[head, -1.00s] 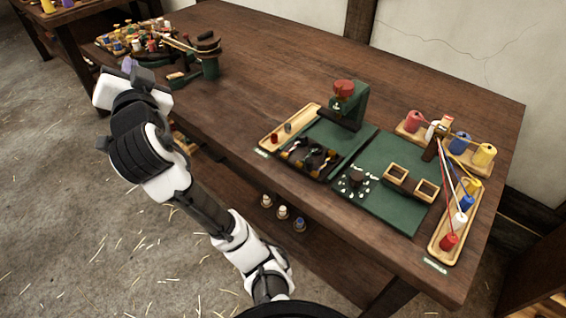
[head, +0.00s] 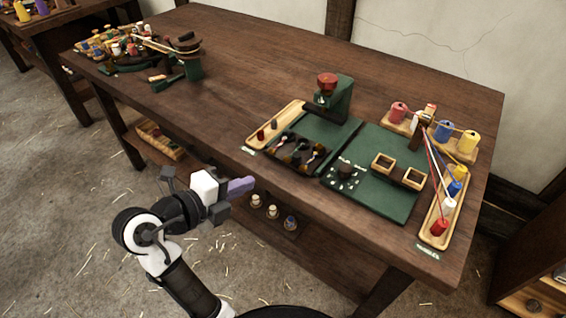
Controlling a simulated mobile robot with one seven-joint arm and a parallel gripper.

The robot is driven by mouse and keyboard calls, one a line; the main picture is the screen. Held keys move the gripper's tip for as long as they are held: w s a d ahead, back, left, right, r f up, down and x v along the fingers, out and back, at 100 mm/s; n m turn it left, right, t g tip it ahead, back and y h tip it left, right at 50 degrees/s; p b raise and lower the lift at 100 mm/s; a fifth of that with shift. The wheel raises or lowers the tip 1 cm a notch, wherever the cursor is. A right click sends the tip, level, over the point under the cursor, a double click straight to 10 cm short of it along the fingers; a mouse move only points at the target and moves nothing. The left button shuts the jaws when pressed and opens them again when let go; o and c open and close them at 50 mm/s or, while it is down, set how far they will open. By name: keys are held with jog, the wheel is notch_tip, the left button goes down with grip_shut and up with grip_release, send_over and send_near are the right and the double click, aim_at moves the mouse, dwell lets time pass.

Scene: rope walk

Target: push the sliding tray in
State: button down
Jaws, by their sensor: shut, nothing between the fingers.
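A dark tray (head: 297,152) holding several small parts sits at the front of the left green base, near the table's front edge. It looks like the sliding tray, but I cannot tell how far out it stands. Behind it is a green stand with a red top (head: 328,82). My gripper (head: 247,185), with purple fingers, is shut and empty. In the picture it is left of and below the tray, in front of the table's front edge and apart from the tray.
A wooden tray (head: 255,137) lies left of the dark tray. A green board (head: 375,201) with two wooden frames lies right. Coloured spools with stretched threads stand at the far right. Several bobbins (head: 272,211) stand below the tabletop. The table's middle (head: 250,60) is clear.

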jog(key=p, duration=0.3)
send_near(308, 146)
jog(key=shift+s+d+f, duration=0.3)
jog(key=shift+s+f, duration=0.2)
jog(key=shift+s, duration=0.25)
jog(key=w+d+b, duration=0.3)
jog(key=w+b, duration=0.1)
jog(key=w, duration=0.1)
jog(key=w+d+b, duration=0.2)
jog(key=shift+w+d+f, duration=0.15)
jog(key=shift+w+d, duration=0.3)
jog(key=shift+w, duration=0.1)
jog(key=shift+r, duration=0.3)
jog(key=shift+w+d, duration=0.1)
